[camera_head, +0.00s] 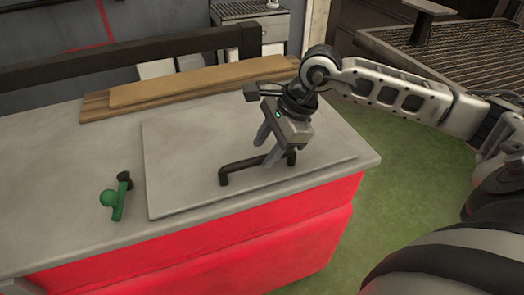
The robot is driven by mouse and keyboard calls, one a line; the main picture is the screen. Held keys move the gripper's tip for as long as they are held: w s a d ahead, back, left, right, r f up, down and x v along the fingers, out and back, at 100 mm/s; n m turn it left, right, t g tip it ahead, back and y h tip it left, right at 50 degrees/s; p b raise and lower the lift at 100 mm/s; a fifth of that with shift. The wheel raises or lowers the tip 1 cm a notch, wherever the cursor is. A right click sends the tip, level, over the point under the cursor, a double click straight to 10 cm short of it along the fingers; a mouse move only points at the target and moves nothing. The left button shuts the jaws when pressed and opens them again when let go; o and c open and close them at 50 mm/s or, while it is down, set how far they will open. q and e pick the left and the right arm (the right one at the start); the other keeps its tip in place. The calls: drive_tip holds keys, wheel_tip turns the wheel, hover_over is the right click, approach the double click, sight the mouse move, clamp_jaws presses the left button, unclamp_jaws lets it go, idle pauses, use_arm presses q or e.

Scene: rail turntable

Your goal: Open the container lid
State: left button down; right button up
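The container is a red box with a grey top (50,180). Its lid (180,160) is a flat grey panel that lies level on the top. A black bar handle (240,165) stands on the lid near its front edge. My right gripper (266,148) points down at the handle's right part. Its two grey fingers are apart, one on the far side and one overlapping the bar in the picture. I cannot tell whether they touch it. My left gripper is out of view.
A green tool with a black end (117,198) lies on the top left of the lid. Wooden boards (200,85) lie along the back, before a dark rail (130,55). Green floor (400,180) is clear on the right. A slatted metal platform (450,50) stands behind.

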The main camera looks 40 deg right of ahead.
drive_tip(key=shift+x, duration=1.2)
clamp_jaws()
